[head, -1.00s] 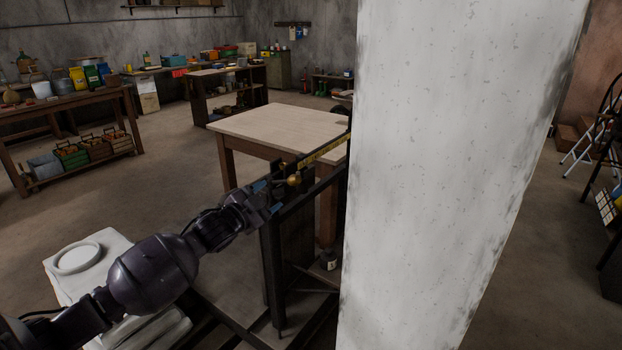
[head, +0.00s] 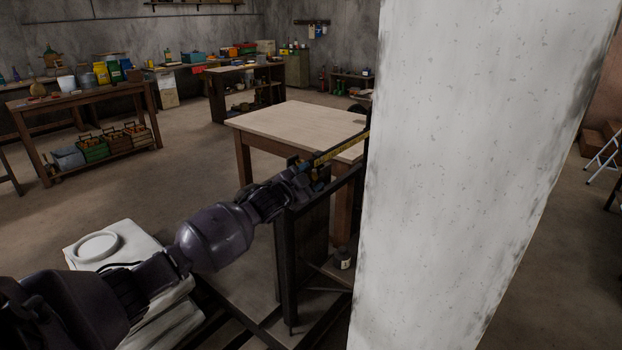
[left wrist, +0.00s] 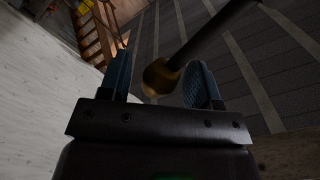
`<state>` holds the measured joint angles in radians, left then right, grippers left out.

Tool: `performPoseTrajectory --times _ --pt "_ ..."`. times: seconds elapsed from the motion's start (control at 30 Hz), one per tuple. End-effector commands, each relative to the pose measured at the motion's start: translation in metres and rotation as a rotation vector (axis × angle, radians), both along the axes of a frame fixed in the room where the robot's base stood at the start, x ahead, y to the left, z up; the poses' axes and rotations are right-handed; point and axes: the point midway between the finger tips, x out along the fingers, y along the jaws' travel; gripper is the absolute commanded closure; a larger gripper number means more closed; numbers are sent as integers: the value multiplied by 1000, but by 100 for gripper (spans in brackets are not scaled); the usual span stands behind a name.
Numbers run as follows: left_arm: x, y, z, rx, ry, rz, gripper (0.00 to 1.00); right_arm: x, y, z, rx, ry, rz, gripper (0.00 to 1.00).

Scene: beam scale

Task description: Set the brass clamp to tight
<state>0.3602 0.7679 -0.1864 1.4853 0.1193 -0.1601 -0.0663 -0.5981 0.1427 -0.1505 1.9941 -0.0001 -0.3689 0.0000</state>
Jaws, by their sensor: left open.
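The brass clamp (left wrist: 160,77) shows in the left wrist view as a round brass knob on a dark rod. My left gripper (left wrist: 163,78) is open, with one blue finger on each side of the knob. The knob sits closer to the right finger; I cannot tell whether they touch. In the head view my left gripper (head: 316,178) is at the beam scale's yellow-marked beam (head: 342,148) and hides the clamp there. The dark scale frame (head: 286,265) stands below. My right gripper is not in view.
A wide pale pillar (head: 470,170) hides the right end of the beam. A wooden table (head: 298,122) stands behind the scale. White sacks or blocks (head: 125,245) lie under my left arm. Open floor (head: 190,170) lies to the left.

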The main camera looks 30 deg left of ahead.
Motion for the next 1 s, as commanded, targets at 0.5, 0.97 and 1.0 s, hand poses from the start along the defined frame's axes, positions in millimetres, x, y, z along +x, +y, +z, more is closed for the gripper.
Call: performPoseTrajectory --times 0.5,0.97,1.0 --pt "7 -1 0 0 0 0 55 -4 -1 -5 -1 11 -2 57" --pt "7 -1 0 -2 1 -1 100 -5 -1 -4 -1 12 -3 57" --pt "7 -1 0 -3 0 0 100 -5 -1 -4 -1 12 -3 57"
